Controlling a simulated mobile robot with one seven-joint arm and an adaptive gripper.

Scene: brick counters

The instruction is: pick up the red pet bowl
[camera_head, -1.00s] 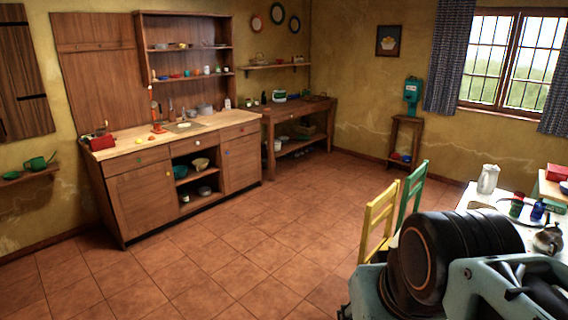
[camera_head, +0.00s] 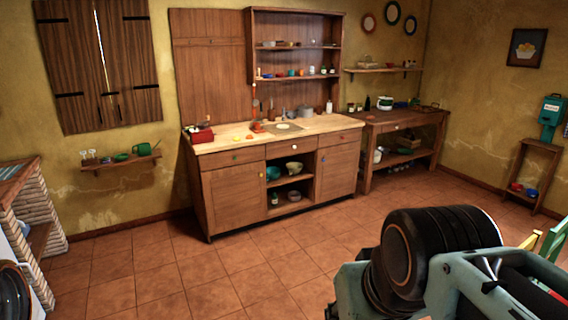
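A small red item (camera_head: 516,187), perhaps a bowl, sits on the low shelf of the wooden stand (camera_head: 540,146) at the far right, beside a blue one (camera_head: 531,192). It is too small to tell for sure that it is the red pet bowl. Another red object (camera_head: 201,135), box-like, stands at the left end of the wooden counter. Part of my arm (camera_head: 430,262) fills the lower right of the head view. My gripper's fingers do not show, and the stand is across the room from my arm.
The wooden counter (camera_head: 222,203) with open middle shelves stands against the back wall, a wooden side table (camera_head: 408,119) right of it. A brick counter (camera_head: 38,215) is at the left edge. Yellow and green chairs (camera_head: 553,243) show at the right. The tiled floor (camera_head: 220,268) between is clear.

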